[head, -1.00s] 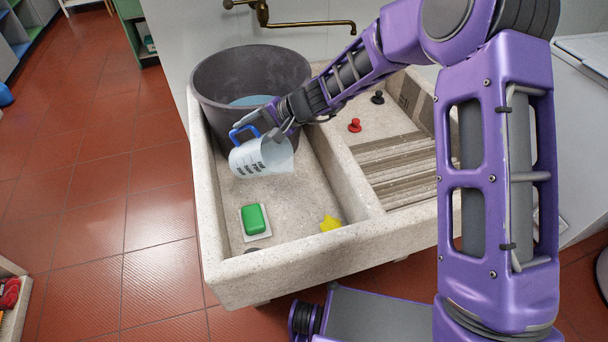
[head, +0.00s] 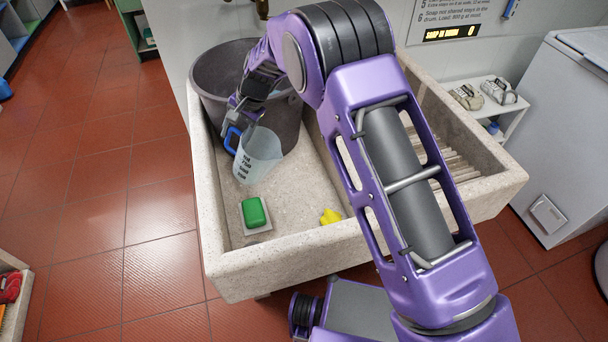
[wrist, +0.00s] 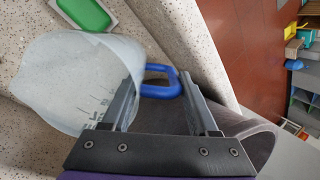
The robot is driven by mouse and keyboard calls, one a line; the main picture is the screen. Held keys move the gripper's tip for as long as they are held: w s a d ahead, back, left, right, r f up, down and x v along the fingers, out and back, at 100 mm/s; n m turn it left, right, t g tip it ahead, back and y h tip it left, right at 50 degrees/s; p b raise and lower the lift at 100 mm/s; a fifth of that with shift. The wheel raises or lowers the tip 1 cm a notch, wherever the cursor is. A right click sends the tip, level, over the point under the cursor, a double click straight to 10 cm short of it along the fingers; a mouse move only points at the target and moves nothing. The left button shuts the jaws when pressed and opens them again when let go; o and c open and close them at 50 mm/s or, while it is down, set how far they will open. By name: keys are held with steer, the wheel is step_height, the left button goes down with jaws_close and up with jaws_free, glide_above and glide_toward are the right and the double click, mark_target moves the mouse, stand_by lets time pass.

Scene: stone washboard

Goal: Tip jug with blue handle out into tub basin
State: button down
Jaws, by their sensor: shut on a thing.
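The translucent jug (head: 258,158) with dark printed marks and a blue handle (head: 232,140) hangs tilted over the left basin of the stone tub (head: 209,215). My gripper (head: 237,124) is shut on the handle. In the wrist view, the handle (wrist: 160,91) lies between the two fingers (wrist: 158,84) and the jug's pale body (wrist: 70,85) is at the left. The jug is in front of the dark bucket, above the basin floor. I cannot tell whether liquid is in the jug.
A dark grey bucket (head: 214,78) stands at the back of the left basin. A green soap (head: 254,212) on a pale dish and a yellow piece (head: 330,216) lie near the front. The ribbed washboard (head: 458,163) is right, partly behind my arm. A white appliance (head: 555,130) stands farther right.

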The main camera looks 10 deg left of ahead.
steer(key=shift+a+f+h, duration=0.15)
steer(key=shift+a+h, duration=0.15)
steer(key=shift+a, duration=0.05)
steer(key=shift+w+a, duration=0.15)
steer(key=shift+a, duration=0.05)
steer(key=shift+w+a+r+g+h, duration=0.15)
steer(key=shift+a+r+h, duration=0.2)
steer(key=shift+r+h, duration=0.2)
steer(key=shift+a+r+g+h, duration=0.15)
steer(key=shift+a+r+h, duration=0.2)
steer(key=shift+r+h, duration=0.15)
steer(key=shift+w+a+f+h, duration=0.15)
steer(key=shift+a+f+h, duration=0.15)
steer(key=shift+h, duration=0.15)
steer(key=shift+w+a+f, duration=0.1)
steer(key=shift+w+a, duration=0.05)
steer(key=shift+a, duration=0.1)
steer(key=shift+f+g+h, duration=0.1)
steer(key=shift+g+h, duration=0.2)
steer(key=shift+h, duration=0.2)
